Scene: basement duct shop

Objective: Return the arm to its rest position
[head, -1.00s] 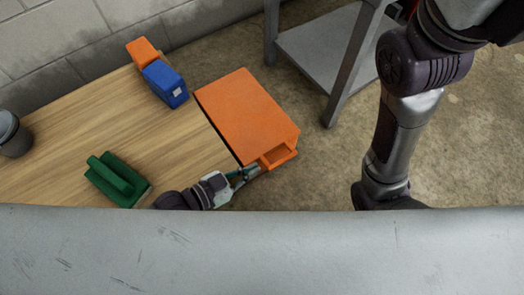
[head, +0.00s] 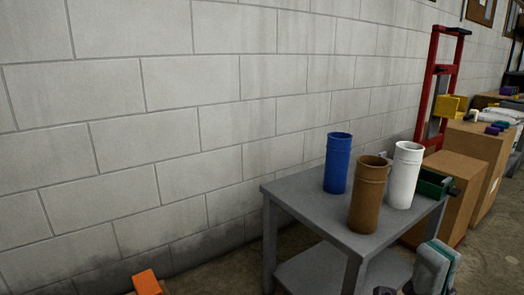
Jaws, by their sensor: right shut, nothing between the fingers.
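My right gripper (head: 436,262) shows at the bottom right of the head view, pointing upward. Its grey-green fingers are together and hold nothing. It appears in front of the right end of a grey metal table, apart from the cylinders on it. Most of my right arm is below the picture. My left gripper is out of view.
The grey table (head: 300,207) carries a blue cylinder (head: 338,165), a brown cylinder (head: 367,195) and a white cylinder (head: 404,177). A green bin (head: 433,184), cardboard boxes (head: 480,150) and a red hand truck (head: 436,85) are on the right. An orange object (head: 147,283) shows at bottom left.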

